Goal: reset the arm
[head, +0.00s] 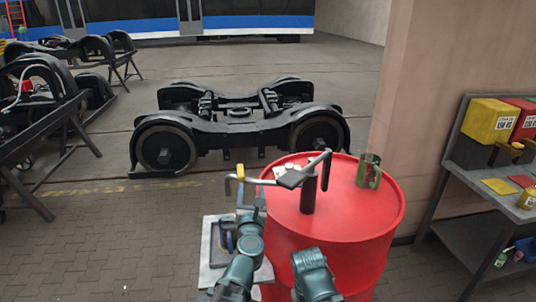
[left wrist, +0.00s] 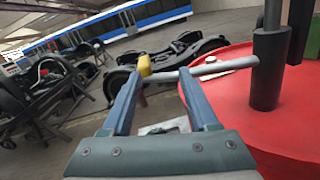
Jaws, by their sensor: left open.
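My left gripper (head: 246,190) is open beside the left rim of a red drum (head: 345,225). In the left wrist view its two blue-grey fingers (left wrist: 158,95) stand apart with nothing gripped. A grey bent bar with a yellow piece (left wrist: 145,65) lies just beyond the fingertips; whether they touch cannot be told. The bar runs to a black upright cylinder (head: 309,193) on the drum.
A green mug-like can (head: 368,170) stands on the drum. A wheeled bogie (head: 240,125) is on the floor behind. A shelf with yellow and red bins (head: 490,122) is at right. Black frames on stands (head: 45,105) are at left. The paved floor at lower left is clear.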

